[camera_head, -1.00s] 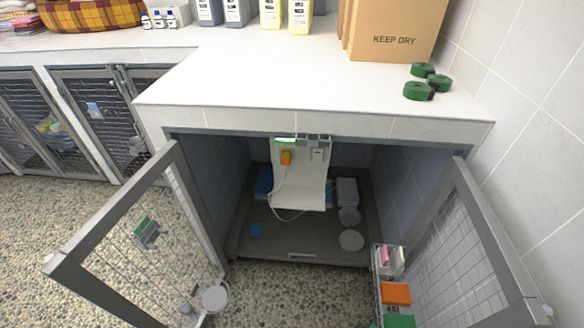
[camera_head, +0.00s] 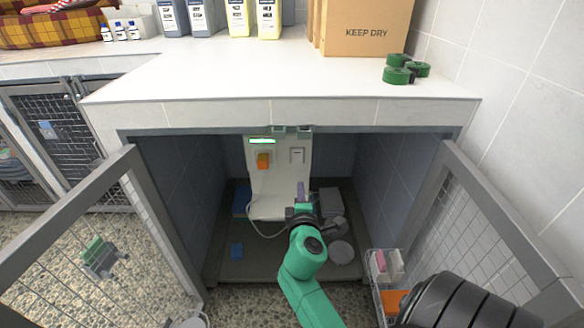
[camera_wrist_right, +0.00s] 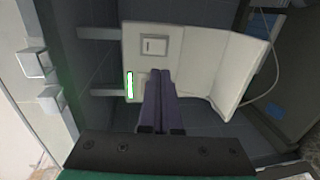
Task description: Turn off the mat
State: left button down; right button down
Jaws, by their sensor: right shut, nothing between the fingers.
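The mat (camera_head: 280,180) is a cream panel hanging inside the open kennel. At its top are a lit green indicator (camera_head: 262,141), an orange switch (camera_head: 263,161) and a white square plate (camera_head: 297,155). A pale cord trails from its lower left. My right gripper (camera_head: 302,188) is inside the kennel in front of the mat's lower right part, shut and empty. In the right wrist view its purple fingers (camera_wrist_right: 160,75) point at the mat (camera_wrist_right: 235,65), between the green indicator (camera_wrist_right: 130,85) and the square plate (camera_wrist_right: 154,46); the orange switch does not show there. My left gripper is not in view.
Mesh doors stand open at left (camera_head: 80,235) and right (camera_head: 490,220). The counter (camera_head: 270,90) overhangs the opening. Bowls (camera_head: 340,252) and a grey box (camera_head: 330,202) sit inside at right. A caddy (camera_head: 385,268) hangs by the right door.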

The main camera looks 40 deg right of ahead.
aim_at(298, 161)
jog(key=x, duration=1.3)
jog(key=shift+d+b, duration=0.1)
jog(key=shift+b, duration=0.25)
jog(key=shift+w+d+f, duration=0.1)
jog(key=shift+w+d, duration=0.2)
jog(key=shift+w, duration=0.05)
jog(key=b, duration=0.3)
jog(key=shift+w+f+t, duration=0.15)
jog(key=shift+f+t, duration=0.15)
jog(key=shift+r, duration=0.35)
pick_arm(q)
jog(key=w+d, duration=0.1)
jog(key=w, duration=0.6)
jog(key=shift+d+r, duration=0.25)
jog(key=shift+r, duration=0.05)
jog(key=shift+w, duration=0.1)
pick_arm(e)
jog(key=shift+d+f, duration=0.1)
